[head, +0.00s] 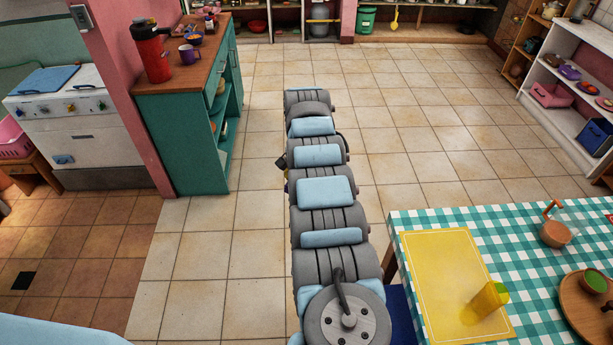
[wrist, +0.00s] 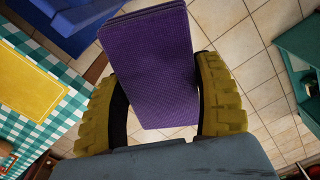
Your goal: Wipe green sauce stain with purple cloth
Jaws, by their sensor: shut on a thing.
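In the wrist view my gripper (wrist: 160,66) is shut on the purple cloth (wrist: 152,55), a ribbed, flat, folded-looking piece between the two yellow ridged fingers. The cloth is held up in the air, with floor tiles behind it. In the head view my arm stretches away over the floor and hides the gripper and the cloth almost fully. I cannot make out a green sauce stain on any surface. The dining table with a green and white checked cloth (head: 409,222) is at the lower right; the wrist view shows part of that checked cloth (wrist: 72,102) too.
A yellow mat (head: 440,265) bears a yellow cup (head: 485,301). A teal counter (head: 178,140) with a wooden top is at the left, white shelves (head: 540,78) at the right. Tiled floor lies open between.

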